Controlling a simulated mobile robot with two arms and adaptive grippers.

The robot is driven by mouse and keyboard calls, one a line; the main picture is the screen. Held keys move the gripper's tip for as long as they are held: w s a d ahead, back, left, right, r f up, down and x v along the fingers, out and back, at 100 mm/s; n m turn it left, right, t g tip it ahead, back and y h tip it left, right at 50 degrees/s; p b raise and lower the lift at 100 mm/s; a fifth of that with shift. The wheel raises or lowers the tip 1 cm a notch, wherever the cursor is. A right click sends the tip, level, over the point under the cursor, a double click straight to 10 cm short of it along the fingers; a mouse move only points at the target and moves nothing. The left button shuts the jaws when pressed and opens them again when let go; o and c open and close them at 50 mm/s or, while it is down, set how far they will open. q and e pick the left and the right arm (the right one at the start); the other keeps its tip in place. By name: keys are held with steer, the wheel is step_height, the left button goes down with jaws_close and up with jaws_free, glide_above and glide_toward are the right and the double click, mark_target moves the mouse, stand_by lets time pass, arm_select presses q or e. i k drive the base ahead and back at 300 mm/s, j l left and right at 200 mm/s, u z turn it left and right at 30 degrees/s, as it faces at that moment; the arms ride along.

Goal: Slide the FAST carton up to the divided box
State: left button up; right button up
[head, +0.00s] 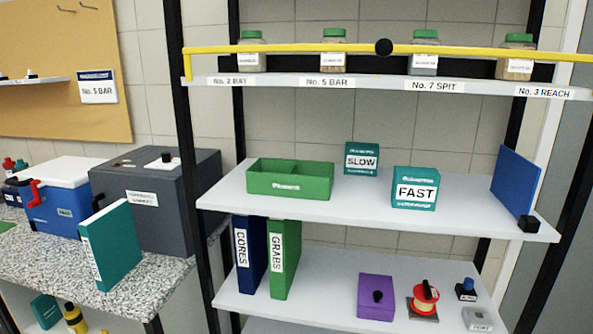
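The FAST carton (415,188) is a teal box with a white label, standing on the middle shelf right of centre. The divided box (291,181) is a green open tray with a divider, on the same shelf to the left. The carton and the divided box are well apart. Neither of my grippers is in the head view.
The teal SLOW carton (362,159) stands farther back between the two. A blue upright panel (515,181) with a black block (529,225) is at the shelf's right end. The middle shelf (355,214) is bare along its front. A yellow bar (300,48) crosses the upper shelf.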

mark_target(413, 188)
steer(key=z, duration=1.35)
steer(key=l, duration=0.65)
steer(key=i+l+z, duration=0.15)
steer(key=l, duration=0.55)
